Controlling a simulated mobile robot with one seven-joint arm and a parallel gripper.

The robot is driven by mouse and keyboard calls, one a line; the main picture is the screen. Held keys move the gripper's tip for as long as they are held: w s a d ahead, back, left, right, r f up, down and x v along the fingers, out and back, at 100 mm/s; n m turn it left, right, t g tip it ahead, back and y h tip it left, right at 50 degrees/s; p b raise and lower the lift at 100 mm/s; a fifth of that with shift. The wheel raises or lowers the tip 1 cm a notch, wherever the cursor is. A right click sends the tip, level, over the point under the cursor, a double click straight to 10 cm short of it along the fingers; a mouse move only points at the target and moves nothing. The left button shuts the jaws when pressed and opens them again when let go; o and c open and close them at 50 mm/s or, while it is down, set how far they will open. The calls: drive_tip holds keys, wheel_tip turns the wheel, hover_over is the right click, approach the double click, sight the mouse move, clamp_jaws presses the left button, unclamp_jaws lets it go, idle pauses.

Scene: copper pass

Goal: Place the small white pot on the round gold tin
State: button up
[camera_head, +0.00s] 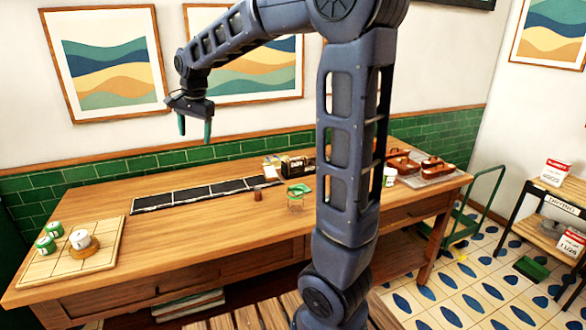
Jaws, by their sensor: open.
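A small white pot (79,238) is at the left end of the table. It appears to sit upright on a round gold-brown tin (88,252), which rests on a light wooden board (45,268). The contact between pot and tin is too small to see clearly. My gripper (195,130) is up in the air at the upper left, in front of the wall. It is open with nothing between its fingers, to the right of the pot and well above it, apart from everything on the table.
Two green-topped white containers (54,229) (45,244) stand close beside the pot. A long black strip (205,192) lies along the table's back. A small brown cup (258,194), a green item on a stand (297,194) and a dark box (297,166) are mid-table. My arm hides part of the table.

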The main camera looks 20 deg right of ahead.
drive_tip(key=s+d+n+t, duration=0.1)
drive_tip(key=s+d+n, duration=0.2)
drive_tip(key=s+d, duration=0.9)
drive_tip(key=s+d+f+n+t+h, duration=0.1)
drive_tip(key=s+d+f+n, duration=0.3)
drive_tip(key=s+d, duration=0.6)
drive_tip(key=s+f, duration=0.1)
drive_tip(key=s, duration=0.2)
drive_tip(key=shift+d+f+n+t, duration=0.2)
drive_tip(key=shift+n+t, duration=0.1)
drive_tip(key=shift+n, duration=0.1)
